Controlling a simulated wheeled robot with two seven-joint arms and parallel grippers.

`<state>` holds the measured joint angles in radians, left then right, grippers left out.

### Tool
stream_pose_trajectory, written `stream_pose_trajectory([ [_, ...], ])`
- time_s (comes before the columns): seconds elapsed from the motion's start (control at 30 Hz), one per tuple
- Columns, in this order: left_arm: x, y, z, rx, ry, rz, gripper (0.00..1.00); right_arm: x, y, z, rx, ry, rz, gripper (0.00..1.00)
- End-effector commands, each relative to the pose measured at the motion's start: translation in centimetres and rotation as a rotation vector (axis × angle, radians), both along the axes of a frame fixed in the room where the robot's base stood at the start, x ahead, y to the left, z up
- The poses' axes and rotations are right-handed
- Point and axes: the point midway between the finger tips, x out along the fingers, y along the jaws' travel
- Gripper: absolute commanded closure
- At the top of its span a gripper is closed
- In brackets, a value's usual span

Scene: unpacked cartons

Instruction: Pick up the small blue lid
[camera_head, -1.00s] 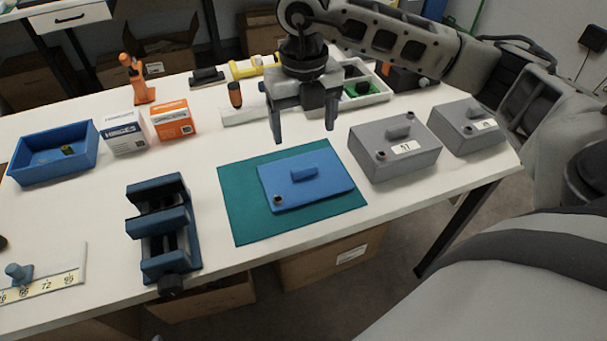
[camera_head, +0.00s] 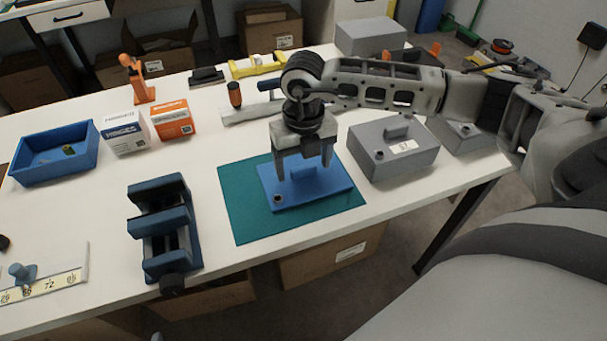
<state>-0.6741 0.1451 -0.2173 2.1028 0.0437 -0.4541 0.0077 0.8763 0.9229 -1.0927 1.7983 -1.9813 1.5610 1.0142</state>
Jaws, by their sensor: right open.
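The small blue lid (camera_head: 318,192) lies flat on a teal mat (camera_head: 244,223). It has a raised blue handle block (camera_head: 303,174) in its middle and a small dark round hole near its front left corner. My right gripper (camera_head: 304,173) points down over the lid, its two fingers open on either side of the handle. I cannot tell whether the fingertips touch the lid. The fingers hide part of the lid's back edge. My left gripper is not in view.
Two grey lidded boxes (camera_head: 388,161) stand just right of the mat. A blue-black vise (camera_head: 160,235) stands to the left. A blue bin (camera_head: 28,172), white and orange cartons (camera_head: 172,121) and a yellow tool (camera_head: 257,66) lie farther back. The table's front edge is close to the mat.

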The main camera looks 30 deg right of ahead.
Motion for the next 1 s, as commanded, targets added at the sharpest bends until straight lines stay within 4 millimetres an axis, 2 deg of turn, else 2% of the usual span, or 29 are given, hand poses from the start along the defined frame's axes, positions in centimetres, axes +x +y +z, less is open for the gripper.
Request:
stream_pose_trajectory([
  [0.03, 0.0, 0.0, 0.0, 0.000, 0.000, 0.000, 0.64, 0.0, 0.0, 0.0, 0.000, 0.000, 0.000, 0.26],
  [0.2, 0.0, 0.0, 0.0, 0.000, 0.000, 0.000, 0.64, 0.0, 0.0, 0.0, 0.000, 0.000, 0.000, 0.74],
  [0.53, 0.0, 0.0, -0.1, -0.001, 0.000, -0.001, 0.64, 0.0, 0.0, 0.2, 0.001, -0.001, 0.000, 0.75],
  [0.67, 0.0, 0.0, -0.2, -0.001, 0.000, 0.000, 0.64, 0.1, 0.0, 0.9, 0.001, -0.002, 0.001, 0.75],
  [0.83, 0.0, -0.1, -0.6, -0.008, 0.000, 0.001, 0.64, 0.1, 0.0, 3.3, 0.001, -0.005, 0.001, 0.75],
  [1.0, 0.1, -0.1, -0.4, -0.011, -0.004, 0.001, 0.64, -2.0, 2.3, 6.8, 0.002, -0.007, 0.007, 0.75],
])
